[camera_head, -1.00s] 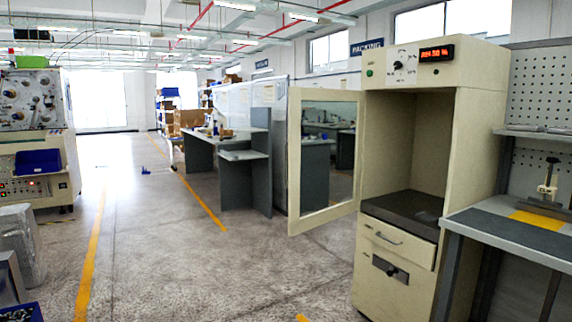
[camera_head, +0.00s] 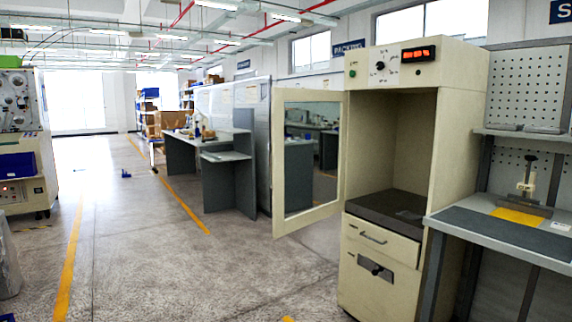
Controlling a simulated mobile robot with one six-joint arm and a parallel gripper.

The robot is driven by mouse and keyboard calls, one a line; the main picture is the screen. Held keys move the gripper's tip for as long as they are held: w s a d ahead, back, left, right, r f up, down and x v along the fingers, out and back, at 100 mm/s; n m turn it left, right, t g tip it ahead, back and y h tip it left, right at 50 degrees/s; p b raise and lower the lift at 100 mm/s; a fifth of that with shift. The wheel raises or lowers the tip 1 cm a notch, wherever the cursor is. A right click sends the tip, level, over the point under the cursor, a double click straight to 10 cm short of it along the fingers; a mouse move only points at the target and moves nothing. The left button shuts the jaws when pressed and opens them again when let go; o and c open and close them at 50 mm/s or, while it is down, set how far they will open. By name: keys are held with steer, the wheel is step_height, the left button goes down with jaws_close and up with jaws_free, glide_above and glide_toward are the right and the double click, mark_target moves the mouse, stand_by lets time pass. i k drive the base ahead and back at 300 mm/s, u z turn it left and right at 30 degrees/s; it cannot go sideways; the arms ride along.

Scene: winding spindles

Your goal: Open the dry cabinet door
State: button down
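The dry cabinet (camera_head: 459,150) is a tall cream cabinet right of centre. It has a red digital display, a dial and a green button on its top panel. Its door (camera_head: 279,165), a cream frame with a glass pane, stands swung open to the left. The cabinet's inside is exposed and looks empty, with a dark shelf surface (camera_head: 388,208) at the bottom. A drawer with a handle and a lower panel with a dark latch sit below. My gripper is not in view.
A grey workbench (camera_head: 500,238) with a pegboard and a small press stands directly right of the cabinet. Grey desks (camera_head: 205,170) stand behind the door to the left. A cream machine (camera_head: 22,140) is at far left.

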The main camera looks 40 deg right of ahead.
mark_target(281, 226)
steer(key=i, duration=0.95)
steer(key=u, duration=0.05)
